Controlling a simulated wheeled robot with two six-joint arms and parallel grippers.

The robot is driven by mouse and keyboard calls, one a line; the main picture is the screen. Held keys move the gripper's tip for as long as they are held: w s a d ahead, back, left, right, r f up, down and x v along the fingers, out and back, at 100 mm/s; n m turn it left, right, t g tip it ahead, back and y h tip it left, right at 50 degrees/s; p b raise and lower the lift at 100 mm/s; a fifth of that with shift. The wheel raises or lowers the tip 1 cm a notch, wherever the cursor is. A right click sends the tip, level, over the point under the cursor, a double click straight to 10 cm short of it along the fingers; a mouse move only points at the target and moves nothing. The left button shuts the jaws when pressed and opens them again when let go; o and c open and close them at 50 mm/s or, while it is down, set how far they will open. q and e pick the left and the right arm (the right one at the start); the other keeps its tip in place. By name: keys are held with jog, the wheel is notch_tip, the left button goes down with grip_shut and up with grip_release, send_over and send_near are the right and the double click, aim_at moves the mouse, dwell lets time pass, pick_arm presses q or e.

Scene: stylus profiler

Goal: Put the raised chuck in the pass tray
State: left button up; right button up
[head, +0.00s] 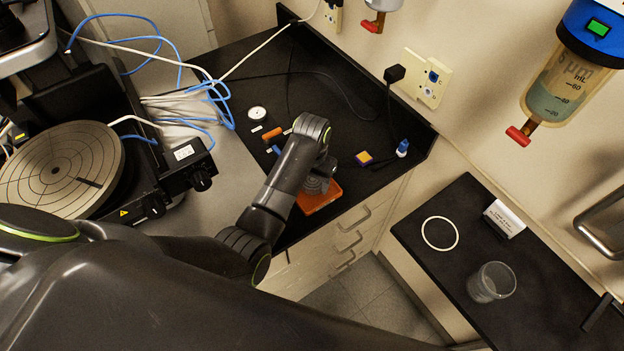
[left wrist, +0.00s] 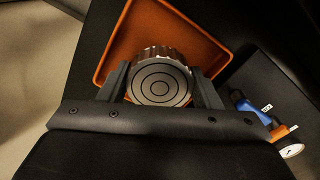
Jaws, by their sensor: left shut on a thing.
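The chuck (left wrist: 160,82) is a round metal piece with concentric rings on its face and a ridged rim. My left gripper (left wrist: 160,92) is shut on it, one finger at each side. In the head view the chuck (head: 315,184) shows as a small grey shape below my left wrist, mostly hidden by the arm. The orange tray (left wrist: 128,30) lies behind the chuck in the left wrist view. In the head view the tray (head: 322,203) is at the counter's front edge. I cannot tell whether the chuck touches the tray floor. My right gripper is not in view.
On the black counter (head: 340,105) are a white dial (head: 257,113), an orange piece (head: 272,134), a yellow-and-purple block (head: 364,158) and a blue-capped bottle (head: 402,148). A profiler stage (head: 60,168) stands left. A side shelf holds a glass beaker (head: 491,282) and a white ring (head: 440,233).

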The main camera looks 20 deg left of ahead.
pick_arm(q)
jog(key=shift+f, duration=0.35)
jog(key=shift+s, duration=0.1)
jog(key=o, duration=1.1)
jog(key=shift+f, duration=0.1)
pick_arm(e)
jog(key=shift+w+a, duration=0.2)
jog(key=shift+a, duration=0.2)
